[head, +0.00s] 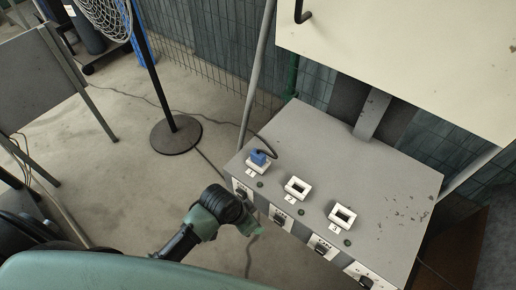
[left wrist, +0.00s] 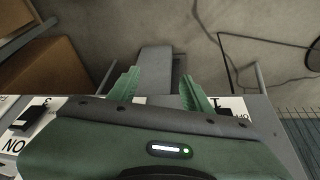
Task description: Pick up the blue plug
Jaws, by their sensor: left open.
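The blue plug (head: 258,157) sits in the white socket frame marked 1 on top of the grey box (head: 384,187), near its left end. A dark cable runs from the plug toward the back. My left gripper (head: 250,229) is in front of the box, below and to the front of the plug, and apart from it. In the left wrist view its two green fingers (left wrist: 160,92) are spread with nothing between them. The plug does not show in the left wrist view. My right gripper is in neither view.
Switches with white labels (head: 281,217) line the box front. A cream panel (head: 420,60) overhangs the back. A pole on a round base (head: 176,135) stands left on open floor.

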